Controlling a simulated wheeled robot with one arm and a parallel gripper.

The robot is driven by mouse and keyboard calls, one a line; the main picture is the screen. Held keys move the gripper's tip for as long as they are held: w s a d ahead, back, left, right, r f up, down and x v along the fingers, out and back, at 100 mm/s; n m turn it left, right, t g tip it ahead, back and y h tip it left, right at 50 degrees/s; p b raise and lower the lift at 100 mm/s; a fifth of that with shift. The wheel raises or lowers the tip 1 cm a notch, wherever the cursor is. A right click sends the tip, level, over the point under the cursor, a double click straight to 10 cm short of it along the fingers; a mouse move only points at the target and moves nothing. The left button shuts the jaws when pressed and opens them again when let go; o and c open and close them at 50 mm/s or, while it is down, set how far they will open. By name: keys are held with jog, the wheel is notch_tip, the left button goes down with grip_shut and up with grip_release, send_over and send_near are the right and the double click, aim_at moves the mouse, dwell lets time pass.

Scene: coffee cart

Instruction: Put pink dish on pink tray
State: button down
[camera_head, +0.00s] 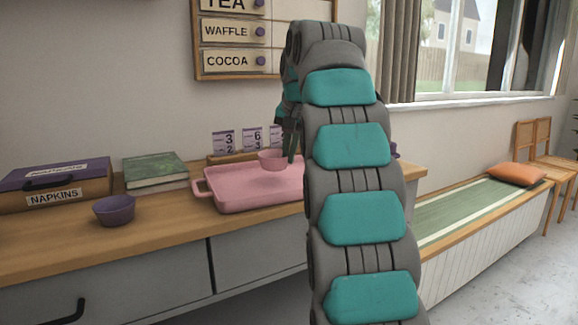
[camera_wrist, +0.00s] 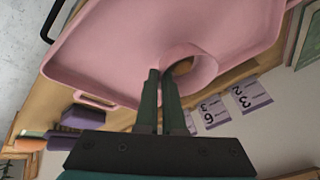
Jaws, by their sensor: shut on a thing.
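The pink dish (camera_head: 272,159) is a small bowl held by my gripper (camera_head: 290,148) over the pink tray (camera_head: 240,197). In the wrist view my gripper (camera_wrist: 164,80) is shut on the rim of the dish (camera_wrist: 203,64), with one finger inside it and one outside. The tray (camera_wrist: 150,40) lies on the wooden counter, with a handle at its left end in the head view. The dish seems to be above the back part of the tray; whether it touches the tray I cannot tell. My arm hides the tray's right end in the head view.
A purple bowl (camera_head: 114,210), a green book (camera_head: 155,170) and a napkin box (camera_head: 55,186) stand left of the tray. Number cards (camera_head: 252,139) stand behind it. The counter (camera_head: 160,240) is bare in front. A menu board (camera_head: 236,38) hangs above.

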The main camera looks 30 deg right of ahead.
jog(key=shift+f, duration=0.1)
jog(key=shift+f, duration=1.65)
jog(key=shift+f, duration=0.15)
jog(key=c, duration=1)
grip_release()
jog(key=shift+c, duration=0.2)
